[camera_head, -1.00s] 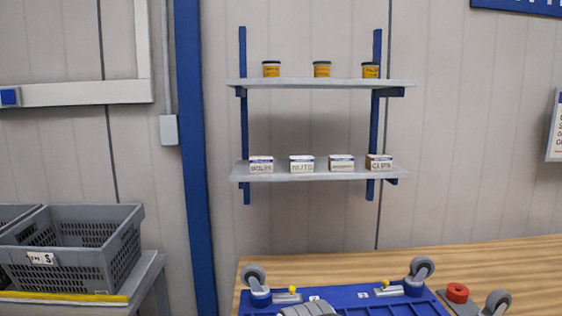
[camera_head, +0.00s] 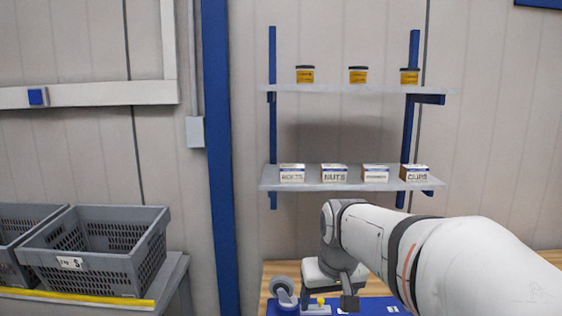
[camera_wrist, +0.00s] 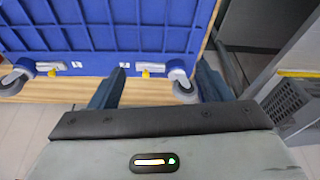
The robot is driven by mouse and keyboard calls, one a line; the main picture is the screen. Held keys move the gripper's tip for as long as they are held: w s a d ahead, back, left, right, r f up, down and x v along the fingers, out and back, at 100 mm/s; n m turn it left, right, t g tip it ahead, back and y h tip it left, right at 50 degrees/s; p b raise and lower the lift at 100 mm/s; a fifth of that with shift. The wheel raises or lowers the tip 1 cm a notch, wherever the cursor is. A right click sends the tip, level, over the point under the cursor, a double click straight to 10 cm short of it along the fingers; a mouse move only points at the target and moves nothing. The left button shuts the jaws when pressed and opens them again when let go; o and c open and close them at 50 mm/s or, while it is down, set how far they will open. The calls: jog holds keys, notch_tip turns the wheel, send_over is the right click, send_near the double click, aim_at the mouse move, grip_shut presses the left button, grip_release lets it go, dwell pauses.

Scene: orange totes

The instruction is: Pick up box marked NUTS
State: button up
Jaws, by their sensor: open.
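The box marked NUTS (camera_head: 334,173) is a small white carton with dark lettering. It sits on the lower grey shelf (camera_head: 270,181), between the box marked BOLTS (camera_head: 292,173) on its left and another small white box (camera_head: 375,174) on its right, whose label I cannot read. My gripper is low in the head view, below and in front of the shelf, well apart from the boxes. The boxes do not show there.
A box marked CLIPS (camera_head: 414,173) stands at the shelf's right. Yellow jars (camera_head: 358,75) stand on the upper shelf (camera_head: 350,89). Below is a wooden bench with a blue wheeled platform (camera_wrist: 90,30). Grey crates (camera_head: 100,250) stand at left.

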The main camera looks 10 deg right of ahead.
jog(key=o, duration=0.4)
jog(key=shift+m+t, duration=0.4)
jog(key=shift+t, duration=0.3)
jog(key=w+d+r+p, duration=0.1)
jog(key=w+r+p, duration=0.1)
jog(key=w+r, duration=0.2)
jog(key=w+d+r+p, duration=0.1)
jog(key=w+d+r, duration=0.1)
jog(key=w+r, duration=0.3)
jog(key=w+d+r+p, duration=0.2)
jog(key=w+r, duration=0.3)
jog(key=w, duration=0.2)
jog(key=shift+p, duration=0.35)
jog(key=t+h+p, duration=0.1)
jog(key=p, duration=0.4)
send_near(334, 166)
jog(key=f, duration=0.1)
jog(key=w+f, duration=0.1)
jog(key=f, duration=0.1)
jog(key=shift+f+m, duration=0.15)
jog(key=shift+m, duration=0.25)
jog(key=shift+w+d, duration=0.2)
jog(key=shift+w, duration=0.15)
jog(key=shift+w+f+p, duration=0.2)
jog(key=shift+p, duration=0.1)
jog(key=shift+p+x, duration=1.25)
jog(key=shift+x, duration=2.25)
